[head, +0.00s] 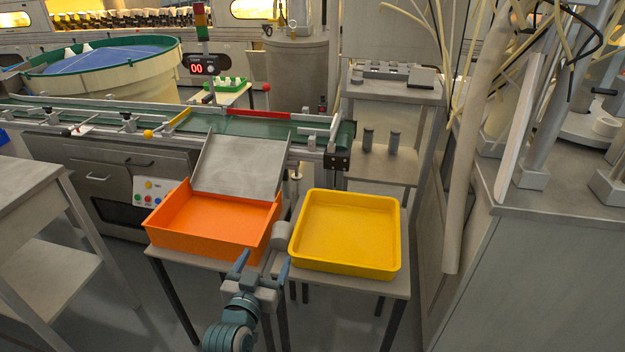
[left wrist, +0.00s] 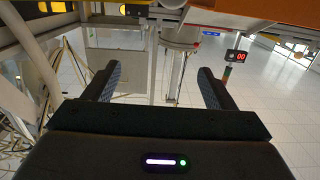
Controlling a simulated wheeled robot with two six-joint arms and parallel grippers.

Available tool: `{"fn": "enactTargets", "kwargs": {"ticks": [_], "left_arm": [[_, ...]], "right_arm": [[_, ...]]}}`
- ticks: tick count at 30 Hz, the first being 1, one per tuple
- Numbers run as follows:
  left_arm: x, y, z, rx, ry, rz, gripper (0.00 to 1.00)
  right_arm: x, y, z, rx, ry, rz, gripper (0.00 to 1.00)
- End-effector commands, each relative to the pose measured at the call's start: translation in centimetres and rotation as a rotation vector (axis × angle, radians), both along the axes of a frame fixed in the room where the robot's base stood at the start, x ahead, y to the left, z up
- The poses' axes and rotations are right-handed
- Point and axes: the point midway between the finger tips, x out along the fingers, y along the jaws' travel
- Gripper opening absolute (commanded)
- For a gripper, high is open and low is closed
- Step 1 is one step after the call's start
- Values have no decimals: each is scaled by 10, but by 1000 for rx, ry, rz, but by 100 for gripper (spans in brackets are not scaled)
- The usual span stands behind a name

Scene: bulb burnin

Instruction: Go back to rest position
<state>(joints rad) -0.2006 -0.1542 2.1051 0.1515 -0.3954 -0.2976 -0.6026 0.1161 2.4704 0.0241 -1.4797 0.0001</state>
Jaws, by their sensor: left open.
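My left gripper (head: 262,266) is low in the middle of the head view, in front of the gap between an orange tray and a yellow tray. Its two blue-grey fingers are apart and nothing is between them. The left wrist view also shows the left gripper (left wrist: 157,88) with its fingers spread and empty. The orange tray (head: 195,246) stands on a small table and looks empty. The yellow tray (head: 345,267) to its right is empty too. My right gripper is not in either view.
A metal chute (head: 240,165) slopes from the green conveyor (head: 235,127) into the orange tray. A counter display (head: 203,65) reads 00. A grey bench (head: 30,190) is at the left, a grey cabinet (head: 540,260) at the right. Floor shows between the bench and the tray tables.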

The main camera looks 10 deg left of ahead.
Motion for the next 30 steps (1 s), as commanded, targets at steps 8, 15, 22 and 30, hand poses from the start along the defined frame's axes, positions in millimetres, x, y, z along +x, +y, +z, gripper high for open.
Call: {"fn": "enactTargets", "kwargs": {"ticks": [8,15,22,30], "left_arm": [[-70,16,-62,41,360,-55,78],[-161,39,-107,78,746,-53,78],[-225,56,-121,103,979,-22,78],[-263,69,-137,118,1146,15,78]], "right_arm": [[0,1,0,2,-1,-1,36],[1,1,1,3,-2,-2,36],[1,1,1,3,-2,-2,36],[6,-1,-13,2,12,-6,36]]}}
